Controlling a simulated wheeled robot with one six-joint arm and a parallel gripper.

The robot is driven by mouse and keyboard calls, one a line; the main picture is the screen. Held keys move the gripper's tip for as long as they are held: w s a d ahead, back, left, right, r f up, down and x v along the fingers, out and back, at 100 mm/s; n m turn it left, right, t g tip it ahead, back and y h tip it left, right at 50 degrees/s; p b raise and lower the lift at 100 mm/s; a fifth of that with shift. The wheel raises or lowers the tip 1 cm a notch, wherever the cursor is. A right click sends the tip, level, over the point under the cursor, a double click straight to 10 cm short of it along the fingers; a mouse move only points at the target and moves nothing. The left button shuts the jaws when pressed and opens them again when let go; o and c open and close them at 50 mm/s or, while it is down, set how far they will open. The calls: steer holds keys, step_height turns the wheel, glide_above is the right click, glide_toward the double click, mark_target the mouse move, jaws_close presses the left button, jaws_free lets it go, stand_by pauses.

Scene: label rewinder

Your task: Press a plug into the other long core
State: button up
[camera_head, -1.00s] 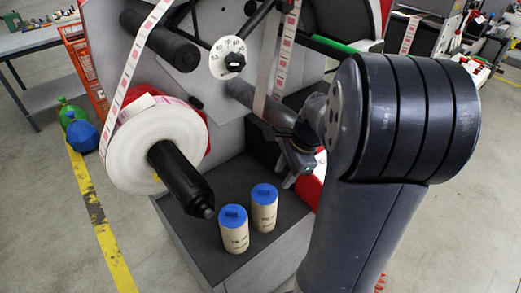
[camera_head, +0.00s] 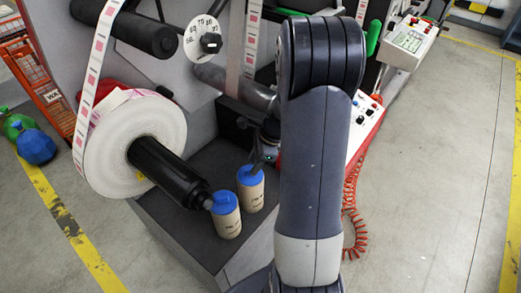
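Two tan cardboard cores stand upright side by side on a dark grey shelf (camera_head: 190,240). The front-left core (camera_head: 228,224) has a blue plug (camera_head: 224,203) on its top. The back-right core (camera_head: 253,199) also has a blue plug (camera_head: 249,175) on top. How deep either plug sits cannot be told. My gripper (camera_head: 257,166) points down at the back-right plug, at or just above its top. Its fingers are small, dark and partly hidden, so whether they are open or touch the plug is unclear. My arm hides the area to the right.
A large white label roll (camera_head: 110,150) on a black spindle (camera_head: 170,175) juts out just left of the cores. A label strip (camera_head: 236,50) hangs behind my gripper. A control panel (camera_head: 365,130) and a coiled red cable (camera_head: 352,210) are right of my arm.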

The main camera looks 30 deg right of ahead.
steer(key=shift+x, duration=1.3)
steer(key=shift+c, duration=0.2)
jaws_close()
steer(key=shift+s, duration=0.1)
jaws_free()
stand_by(0.4)
steer(key=b+v, duration=0.1)
steer(key=v, duration=0.9)
steer(key=shift+d+r, duration=0.15)
steer(key=shift+r, duration=0.2)
steer(key=shift+f, duration=0.1)
